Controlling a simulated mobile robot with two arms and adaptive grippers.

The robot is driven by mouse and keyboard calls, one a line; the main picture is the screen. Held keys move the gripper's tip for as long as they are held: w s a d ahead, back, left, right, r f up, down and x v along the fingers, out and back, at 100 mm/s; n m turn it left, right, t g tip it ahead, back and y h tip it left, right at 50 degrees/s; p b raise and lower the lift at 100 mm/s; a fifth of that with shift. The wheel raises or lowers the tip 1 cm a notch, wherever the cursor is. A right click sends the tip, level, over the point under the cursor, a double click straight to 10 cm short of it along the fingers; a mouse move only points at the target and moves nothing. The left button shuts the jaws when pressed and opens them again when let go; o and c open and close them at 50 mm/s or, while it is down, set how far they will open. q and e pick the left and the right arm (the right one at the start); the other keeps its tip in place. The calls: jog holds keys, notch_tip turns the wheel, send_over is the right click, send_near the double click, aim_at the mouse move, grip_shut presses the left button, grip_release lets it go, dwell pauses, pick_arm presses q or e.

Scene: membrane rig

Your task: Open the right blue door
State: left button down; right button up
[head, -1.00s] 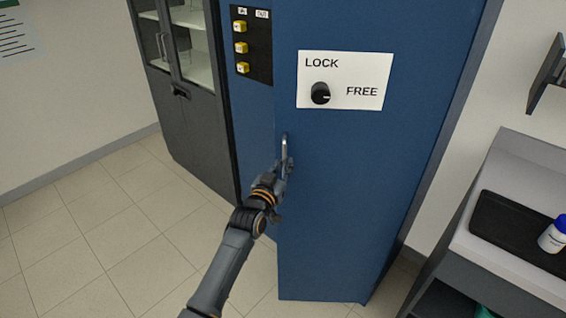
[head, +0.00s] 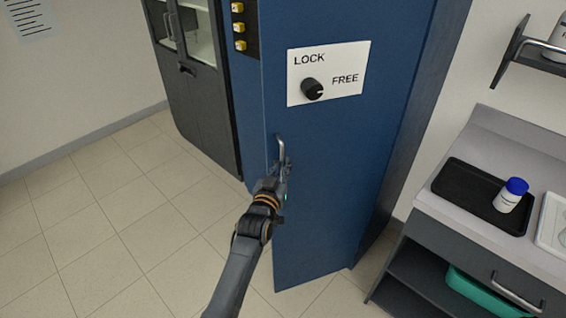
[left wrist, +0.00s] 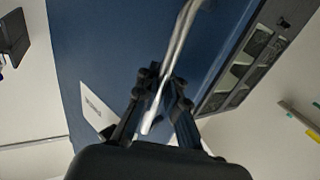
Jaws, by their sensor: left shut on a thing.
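The right blue door (head: 320,190) stands ajar in the head view, its left edge out in front of the recessed blue panel beside it. It bears a white plate (head: 345,60) marked LOCK and FREE, with a black knob (head: 312,89) whose white mark points towards FREE. My left gripper (head: 283,168) is shut on the metal bar handle (head: 281,148) near the door's left edge. In the left wrist view, the handle (left wrist: 182,35) passes between the fingers (left wrist: 162,90). The gripper hides the handle's lower part in the head view. My right gripper is not in view.
A grey glass-fronted cabinet (head: 205,110) stands at the left. At the right, a counter (head: 485,140) holds a black tray (head: 460,180) and a blue-capped bottle (head: 510,196); a wall shelf (head: 535,60) is above. The tiled floor at the left is clear.

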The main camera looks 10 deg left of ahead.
pick_arm(q)
jog(key=c, duration=1.5)
grip_release()
jog(key=shift+a, duration=0.35)
jog(key=shift+o, duration=0.4)
jog(key=shift+s+a, duration=0.1)
jog(key=shift+s, duration=0.05)
jog(key=shift+s+d, duration=0.15)
jog(key=shift+d, duration=0.05)
jog(key=s+a, duration=0.1)
jog(key=s, duration=1)
jog(key=shift+s+a, duration=0.15)
jog(key=shift+s, duration=0.2)
jog(key=shift+c, duration=0.4)
